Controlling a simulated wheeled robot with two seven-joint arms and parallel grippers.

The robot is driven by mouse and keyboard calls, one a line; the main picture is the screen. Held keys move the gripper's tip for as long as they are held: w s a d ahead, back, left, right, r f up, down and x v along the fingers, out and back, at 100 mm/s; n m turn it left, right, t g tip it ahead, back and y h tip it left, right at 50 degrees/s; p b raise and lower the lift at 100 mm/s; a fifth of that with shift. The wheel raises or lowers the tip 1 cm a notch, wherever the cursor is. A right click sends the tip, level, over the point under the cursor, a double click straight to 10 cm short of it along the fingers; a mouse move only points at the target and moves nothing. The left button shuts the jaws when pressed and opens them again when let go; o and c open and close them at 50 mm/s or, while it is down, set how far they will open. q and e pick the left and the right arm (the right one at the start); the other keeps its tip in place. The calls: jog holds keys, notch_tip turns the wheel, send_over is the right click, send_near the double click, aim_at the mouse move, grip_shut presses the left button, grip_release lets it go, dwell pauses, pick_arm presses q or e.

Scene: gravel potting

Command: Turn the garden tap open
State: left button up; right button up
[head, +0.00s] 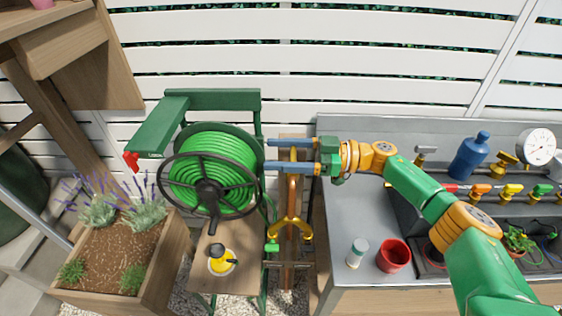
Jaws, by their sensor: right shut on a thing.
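The brass garden tap (291,228) is on a wooden post (288,270) at the centre of the head view, with its forked brass body low on the post. A brass upright part, seemingly its handle, rises to between the blue fingers of my right gripper (269,156). The fingers hide part of the handle. My left gripper is not in view.
A green hose reel (212,170) with a dark wheel stands just left of the post. A planter with lavender (70,270) is at the lower left. A grey bench with a red cup (394,256), a white jar (357,252) and a blue bottle (470,157) is at the right.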

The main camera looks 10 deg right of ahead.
jog(key=shift+s+f+g, duration=0.1)
jog(key=shift+f+g, duration=0.1)
jog(key=shift+g, duration=0.1)
jog(key=shift+a, duration=0.1)
jog(key=o, duration=1.2)
jog(key=shift+o, duration=0.5)
jog(key=shift+a, duration=0.15)
jog(key=b+v, duration=0.3)
jog(key=v, duration=0.4)
